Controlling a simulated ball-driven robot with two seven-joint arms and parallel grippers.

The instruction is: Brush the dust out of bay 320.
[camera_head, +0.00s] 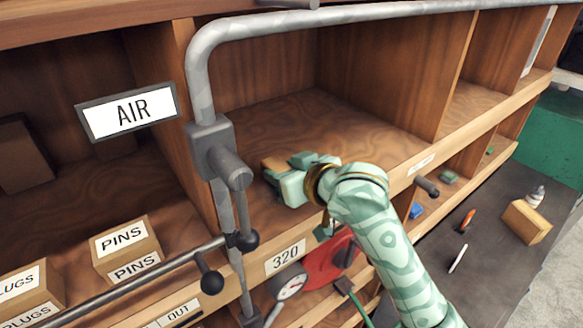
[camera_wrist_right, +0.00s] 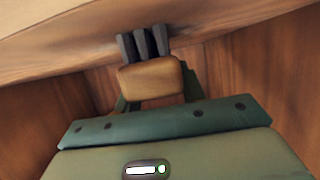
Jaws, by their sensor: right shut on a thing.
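Bay 320 (camera_head: 365,118) is an open wooden compartment in the head view, above the "320" label (camera_head: 286,257) on its front rail. My right gripper (camera_head: 290,170) reaches into the bay's front left part and is shut on a brush (camera_head: 273,163). In the right wrist view the brush shows a tan block (camera_wrist_right: 150,79) and dark bristles (camera_wrist_right: 145,42) between the green fingers. The bristle tips lie against wood in the picture; I cannot tell whether they touch it. I cannot make out any dust. My left gripper is not in view.
A grey pipe (camera_head: 330,18) crosses above the bay and bends down at its left to a valve-like fitting (camera_head: 215,152). A rod with black knobs (camera_head: 211,282) stands in front.

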